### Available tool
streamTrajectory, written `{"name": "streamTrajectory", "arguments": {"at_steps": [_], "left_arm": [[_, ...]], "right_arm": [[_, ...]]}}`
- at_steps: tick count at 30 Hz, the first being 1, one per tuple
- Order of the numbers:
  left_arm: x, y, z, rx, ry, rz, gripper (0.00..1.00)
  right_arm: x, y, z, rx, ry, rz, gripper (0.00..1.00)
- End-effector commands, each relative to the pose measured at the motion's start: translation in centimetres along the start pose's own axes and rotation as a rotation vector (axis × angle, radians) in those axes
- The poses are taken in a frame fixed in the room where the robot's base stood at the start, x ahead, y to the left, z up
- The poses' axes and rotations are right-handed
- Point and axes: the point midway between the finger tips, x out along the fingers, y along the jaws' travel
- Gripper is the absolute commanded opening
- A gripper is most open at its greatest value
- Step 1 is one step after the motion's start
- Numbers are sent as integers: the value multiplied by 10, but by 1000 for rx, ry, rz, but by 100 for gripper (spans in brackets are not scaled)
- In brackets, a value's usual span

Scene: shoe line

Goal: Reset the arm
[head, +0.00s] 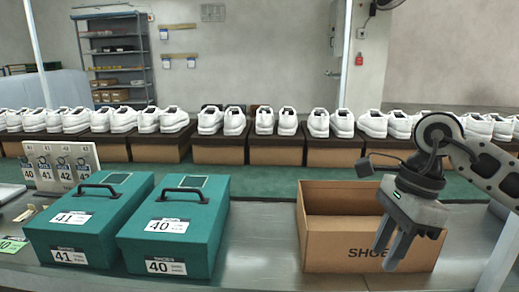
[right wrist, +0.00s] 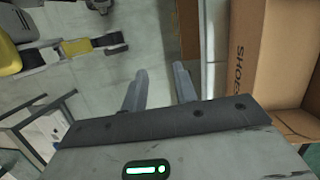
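My right gripper (head: 388,257) hangs in front of the open brown shoe box (head: 340,240), fingers pointing down. It covers part of the box's front wall. In the right wrist view its two fingers (right wrist: 160,82) stand apart with nothing between them. The box (right wrist: 241,60) shows to the right of the fingers there, outside them. The part of the box's inside that I can see looks empty. My left arm and gripper are not in the head view.
Two teal lidded boxes with black handles, one marked 41 (head: 90,222) and one marked 40 (head: 175,226), stand left of the brown box. Number cards (head: 60,168) stand behind them. White shoes (head: 288,121) on brown boxes line the back. Grey counter (head: 262,240) shows between the boxes.

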Motion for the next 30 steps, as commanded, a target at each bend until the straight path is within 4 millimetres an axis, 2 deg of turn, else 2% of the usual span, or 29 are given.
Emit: {"name": "streamTrajectory", "arguments": {"at_steps": [5,8,10,12,15,17,20,23,26,27,28,30], "left_arm": [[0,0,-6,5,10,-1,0],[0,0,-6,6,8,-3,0],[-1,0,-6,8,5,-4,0],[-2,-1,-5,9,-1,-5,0],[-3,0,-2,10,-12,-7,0],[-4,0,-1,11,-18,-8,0],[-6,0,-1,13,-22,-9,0],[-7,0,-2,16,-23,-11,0],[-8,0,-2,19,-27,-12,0],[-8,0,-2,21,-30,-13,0],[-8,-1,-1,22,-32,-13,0],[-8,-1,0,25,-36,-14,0]], "right_arm": [[34,16,48,-5,-218,89,29],[52,31,84,19,-394,167,29],[62,47,117,62,-563,252,29],[65,65,153,147,-773,366,29],[52,82,195,359,-1106,568,29],[40,81,208,528,-1292,696,29],[27,66,208,869,-1566,912,29],[34,40,182,1281,-1783,1126,29],[70,22,138,1759,-1928,1327,29],[92,20,118,1969,-1961,1399,29],[110,21,103,-1993,1851,-1356,29],[150,32,72,-1945,1557,-1213,29]]}}
